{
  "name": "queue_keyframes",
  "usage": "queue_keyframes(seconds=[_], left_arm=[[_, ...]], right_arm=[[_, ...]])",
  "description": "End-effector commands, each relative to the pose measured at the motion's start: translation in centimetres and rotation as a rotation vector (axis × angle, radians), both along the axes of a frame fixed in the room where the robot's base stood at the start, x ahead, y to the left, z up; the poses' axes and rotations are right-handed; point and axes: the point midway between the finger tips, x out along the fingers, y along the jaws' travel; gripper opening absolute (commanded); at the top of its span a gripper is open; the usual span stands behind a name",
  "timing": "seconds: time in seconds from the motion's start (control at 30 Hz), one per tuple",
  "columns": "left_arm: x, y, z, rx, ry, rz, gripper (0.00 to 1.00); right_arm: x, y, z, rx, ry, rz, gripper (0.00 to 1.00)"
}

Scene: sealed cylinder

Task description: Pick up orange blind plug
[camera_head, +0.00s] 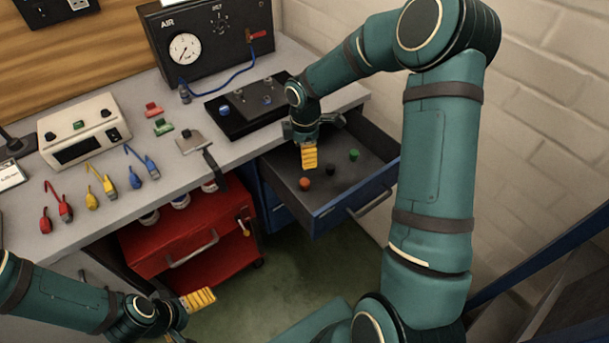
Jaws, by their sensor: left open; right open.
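The orange blind plug (305,183) lies on the floor of the open blue drawer (325,209), toward its left side. A dark plug (331,169) and a green plug (354,155) lie to its right in the same drawer. My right gripper (309,163) points down over the drawer, just behind the orange plug in the picture. It is open and empty; one yellow finger pad shows clearly. How high it is above the plug is hard to tell. My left gripper (198,300) is open and empty, low at the lower left, away from the drawer.
The grey workbench (225,165) holds a black air panel (211,40), a white meter box (83,130), a dark plate (248,106) and several coloured connectors. A red tool cart (190,240) stands left of the drawer. A brick wall is at the right. Green floor is open in front.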

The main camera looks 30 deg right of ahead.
Motion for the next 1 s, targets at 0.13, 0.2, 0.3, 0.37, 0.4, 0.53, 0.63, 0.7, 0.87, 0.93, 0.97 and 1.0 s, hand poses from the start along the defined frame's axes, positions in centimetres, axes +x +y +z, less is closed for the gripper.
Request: queue_keyframes(seconds=[0.13, 0.2, 0.3, 0.37, 0.4, 0.53, 0.63, 0.7, 0.87, 0.93, 0.97, 1.0], left_arm=[[0.0, 0.0, -0.5, 0.001, 0.0, 0.001, 1.0], [0.1, 0.1, -0.8, 0.001, -0.001, 0.002, 1.0], [0.2, 0.1, -1.3, 0.002, -0.004, 0.002, 1.0], [0.2, 0.1, -1.5, 0.002, -0.005, 0.002, 1.0], [0.3, 0.1, -1.6, 0.002, -0.006, 0.003, 1.0], [0.3, 0.1, -1.9, 0.002, -0.008, 0.002, 1.0], [0.3, 0.1, -1.9, 0.002, -0.009, 0.002, 1.0], [0.4, 0.1, -2.0, 0.002, -0.009, 0.002, 1.0], [0.5, 0.1, -2.6, 0.003, -0.011, 0.003, 1.0], [0.5, 0.1, -3.0, 0.003, -0.013, 0.003, 1.0], [0.6, 0.1, -3.2, 0.003, -0.014, 0.003, 1.0], [0.6, 0.1, -3.3, 0.003, -0.014, 0.003, 1.0]], right_arm=[[-0.1, 0.0, -1.8, -0.001, 0.004, 0.002, 0.66], [-0.1, 0.1, -3.3, 0.002, 0.005, 0.001, 0.66], [-0.1, 0.0, -5.3, 0.0, 0.004, 0.001, 0.66], [-0.1, 0.1, -6.3, 0.001, 0.004, 0.001, 0.66], [0.0, 0.1, -6.9, 0.001, 0.003, 0.0, 0.66], [0.0, 0.1, -8.2, 0.001, 0.002, 0.0, 0.66], [0.0, 0.1, -8.6, 0.001, 0.001, 0.0, 0.66], [0.0, 0.1, -8.8, 0.001, 0.001, 0.0, 0.66], [0.1, 0.3, -10.5, 0.001, 0.003, 0.0, 0.66], [0.2, 0.4, -11.6, 0.001, 0.002, 0.0, 0.66], [0.2, 0.4, -12.1, 0.001, 0.002, 0.0, 0.66], [0.2, 0.4, -12.7, 0.001, 0.003, 0.0, 0.66]])
